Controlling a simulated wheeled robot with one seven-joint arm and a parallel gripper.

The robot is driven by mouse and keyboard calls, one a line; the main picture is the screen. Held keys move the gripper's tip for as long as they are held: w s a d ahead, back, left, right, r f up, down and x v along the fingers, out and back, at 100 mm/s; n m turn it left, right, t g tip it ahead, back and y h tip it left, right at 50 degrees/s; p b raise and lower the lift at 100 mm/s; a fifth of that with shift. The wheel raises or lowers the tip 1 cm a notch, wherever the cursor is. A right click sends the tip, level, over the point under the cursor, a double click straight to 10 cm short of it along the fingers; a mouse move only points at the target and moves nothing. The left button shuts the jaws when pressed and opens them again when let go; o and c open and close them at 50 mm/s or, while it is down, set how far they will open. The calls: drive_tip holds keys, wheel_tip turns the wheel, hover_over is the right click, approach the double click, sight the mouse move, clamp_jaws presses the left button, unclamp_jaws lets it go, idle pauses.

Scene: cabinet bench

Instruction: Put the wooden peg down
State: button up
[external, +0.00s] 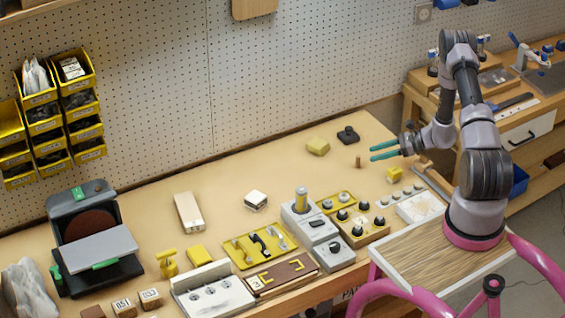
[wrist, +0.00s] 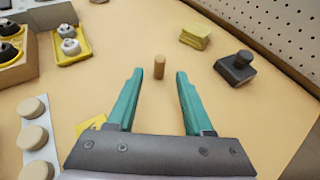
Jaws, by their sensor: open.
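The wooden peg (wrist: 159,68) is a small brown cylinder standing upright on the bench top. In the wrist view it stands just past my fingertips, in line with the gap between them, and nothing touches it. In the external view the peg (external: 358,162) is just left of my gripper. My gripper (external: 371,152) has green fingers, spread apart and empty; they also show in the wrist view (wrist: 158,72), one each side of the gap. The bench top (external: 300,170) is light wood.
A dark stamp-like block (wrist: 235,66) and a yellow block (wrist: 195,37) stand right of the peg in the wrist view. Round wooden knobs (wrist: 33,136) on a white strip and a yellow tray (wrist: 72,45) lie to the left. Bench around the peg is clear.

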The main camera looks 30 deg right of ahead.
drive_tip(key=v, duration=0.5)
drive_tip(key=shift+r, duration=0.1)
drive_tip(key=s+a+r+n+g+h, duration=0.1)
drive_tip(key=s+a+r+n+g, duration=0.2)
drive_tip(key=r, duration=0.6)
drive_tip(key=a+r+n, duration=0.4)
drive_tip(key=a+r, duration=0.1)
drive_tip(key=r, duration=0.3)
drive_tip(key=s+a+r+n+g+h, duration=0.1)
drive_tip(key=s+a+r+n+g, duration=0.15)
drive_tip(key=r, duration=0.65)
drive_tip(key=s+a+r+n+t+h, duration=0.2)
drive_tip(key=s+r+n, duration=0.3)
drive_tip(key=s+r, duration=0.4)
drive_tip(key=s+a+r+n+t+h, duration=0.3)
drive_tip(key=s+r, duration=0.6)
drive_tip(key=s, duration=0.3)
drive_tip(key=a+n+h, duration=0.1)
drive_tip(key=n+h, duration=0.1)
drive_tip(key=n, duration=0.1)
drive_tip(key=shift+s+r, duration=0.2)
drive_tip(key=shift+s, duration=0.2)
